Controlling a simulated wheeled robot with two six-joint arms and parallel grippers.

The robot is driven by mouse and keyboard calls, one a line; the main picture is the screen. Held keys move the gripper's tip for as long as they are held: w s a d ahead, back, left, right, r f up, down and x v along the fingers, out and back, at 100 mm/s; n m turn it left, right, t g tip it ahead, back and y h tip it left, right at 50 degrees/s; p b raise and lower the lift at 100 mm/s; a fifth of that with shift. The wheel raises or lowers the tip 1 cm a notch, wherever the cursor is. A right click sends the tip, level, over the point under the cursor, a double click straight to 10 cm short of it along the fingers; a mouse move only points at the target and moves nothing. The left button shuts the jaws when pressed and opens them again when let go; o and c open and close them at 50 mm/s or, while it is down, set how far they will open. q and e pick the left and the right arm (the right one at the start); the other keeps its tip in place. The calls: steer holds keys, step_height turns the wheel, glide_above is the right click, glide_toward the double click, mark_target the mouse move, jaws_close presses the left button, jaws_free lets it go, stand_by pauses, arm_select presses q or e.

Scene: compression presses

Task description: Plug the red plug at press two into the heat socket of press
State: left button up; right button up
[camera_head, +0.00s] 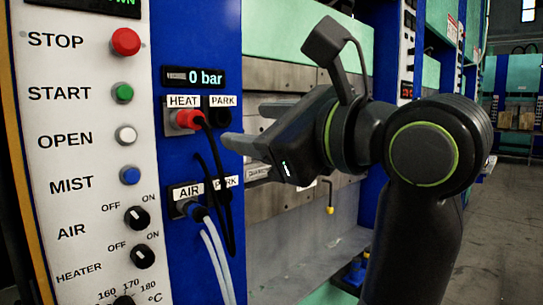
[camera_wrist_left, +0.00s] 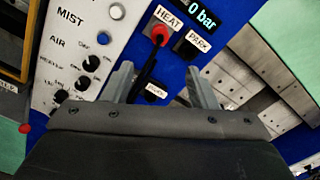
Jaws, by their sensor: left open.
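The red plug (camera_head: 187,119) sits in the heat socket (camera_head: 168,118) under the HEAT label on the blue panel. Its black cable (camera_head: 222,170) hangs down from it. In the left wrist view the red plug (camera_wrist_left: 159,35) lies ahead of the fingertips, and the cable shows between the fingers. My left gripper (camera_head: 248,125) is open and empty, to the right of the plug and apart from it. Its open fingers also show in the left wrist view (camera_wrist_left: 160,69). The PARK socket (camera_head: 220,116) beside the heat socket is empty. My right gripper is not in view.
Below, a blue plug (camera_head: 194,210) with pale hoses sits at the AIR socket. A white control panel (camera_head: 75,115) with buttons and knobs stands at the left. The display (camera_head: 194,78) reads 0 bar. Metal press plates (camera_head: 285,205) are behind my arm.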

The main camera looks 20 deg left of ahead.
arm_select(q)
steer(key=shift+b+v, duration=0.75)
steer(key=shift+v, duration=0.35)
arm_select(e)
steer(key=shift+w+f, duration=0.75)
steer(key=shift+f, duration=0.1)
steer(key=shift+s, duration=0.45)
